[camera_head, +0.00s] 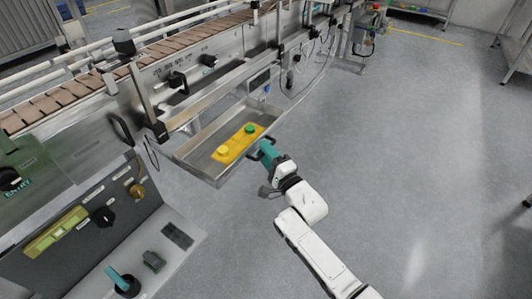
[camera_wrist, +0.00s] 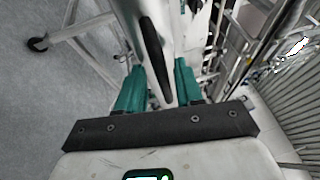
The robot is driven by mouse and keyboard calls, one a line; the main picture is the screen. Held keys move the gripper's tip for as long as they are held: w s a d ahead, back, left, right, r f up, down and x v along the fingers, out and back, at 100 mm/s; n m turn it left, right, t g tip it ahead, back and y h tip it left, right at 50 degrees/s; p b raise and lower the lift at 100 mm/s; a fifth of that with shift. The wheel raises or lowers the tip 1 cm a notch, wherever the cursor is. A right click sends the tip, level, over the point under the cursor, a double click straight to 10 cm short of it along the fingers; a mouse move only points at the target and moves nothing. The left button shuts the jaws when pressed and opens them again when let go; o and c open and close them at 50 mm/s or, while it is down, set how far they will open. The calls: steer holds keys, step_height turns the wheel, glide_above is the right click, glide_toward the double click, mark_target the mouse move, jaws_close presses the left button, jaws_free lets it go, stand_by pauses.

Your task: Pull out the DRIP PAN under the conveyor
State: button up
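The drip pan (camera_head: 206,146) is a shallow metal tray at the conveyor's side, its near end projecting over the floor in the head view. A yellow piece (camera_head: 237,144) with a yellow and a green round cap lies in it. The pan's dark handle (camera_head: 254,154) is on its front right end, partly hidden by my gripper (camera_head: 266,150). In the wrist view the dark handle (camera_wrist: 156,58) runs between the two teal fingers of my gripper (camera_wrist: 158,82). The fingers stand apart, and a gap shows beside the handle. Firm contact is not visible.
The conveyor (camera_head: 190,45) runs along the upper left. A control panel (camera_head: 95,215) with knobs and switches stands at the lower left. Grey floor (camera_head: 410,150) is clear to the right. A metal rack (camera_head: 515,50) stands at the right edge.

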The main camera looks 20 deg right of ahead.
steer(key=p+v, duration=0.6)
steer(key=v, duration=0.4)
steer(key=shift+s, duration=0.35)
steer(key=shift+d+f, duration=0.1)
stand_by(0.4)
